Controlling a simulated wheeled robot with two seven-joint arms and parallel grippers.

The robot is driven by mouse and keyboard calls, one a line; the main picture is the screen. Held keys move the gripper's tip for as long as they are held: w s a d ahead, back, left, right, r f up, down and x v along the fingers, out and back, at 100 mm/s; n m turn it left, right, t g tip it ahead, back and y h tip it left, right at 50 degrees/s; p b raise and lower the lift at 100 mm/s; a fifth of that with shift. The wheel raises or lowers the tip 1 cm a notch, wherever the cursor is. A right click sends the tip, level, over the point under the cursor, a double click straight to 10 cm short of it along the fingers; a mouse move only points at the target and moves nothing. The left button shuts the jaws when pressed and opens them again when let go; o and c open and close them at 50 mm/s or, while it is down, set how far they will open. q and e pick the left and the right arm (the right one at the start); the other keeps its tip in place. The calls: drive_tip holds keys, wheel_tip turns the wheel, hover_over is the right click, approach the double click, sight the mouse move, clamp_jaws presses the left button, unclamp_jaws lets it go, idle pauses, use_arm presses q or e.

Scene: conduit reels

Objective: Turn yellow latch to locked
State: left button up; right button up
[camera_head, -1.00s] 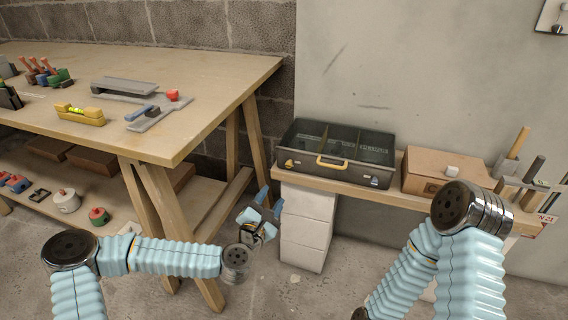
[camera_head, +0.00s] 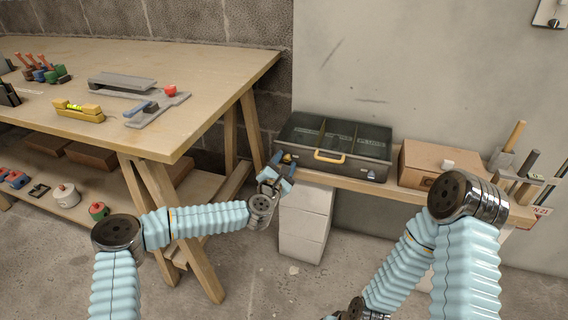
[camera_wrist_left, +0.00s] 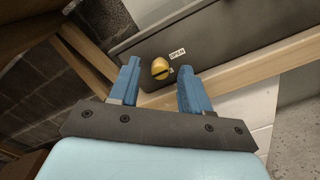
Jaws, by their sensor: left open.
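The yellow latch (camera_wrist_left: 160,69) is a small round knob with a dark slot on the front of the dark case (camera_head: 371,166). A white label reading OPEN (camera_wrist_left: 177,53) sits just right of it in the left wrist view. My left gripper (camera_wrist_left: 160,66) is open, its two blue fingers on either side of the latch in that view; I cannot tell whether they touch it. In the head view the left gripper (camera_head: 282,160) is at the case's left front corner and hides the latch. My right gripper is out of view.
The case has a yellow handle (camera_head: 329,157) and stands on a narrow wooden shelf (camera_head: 345,184). A cardboard box (camera_head: 425,165) stands to its right. A wooden workbench (camera_head: 190,60) with tools is on the left.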

use_arm(q)
clamp_jaws()
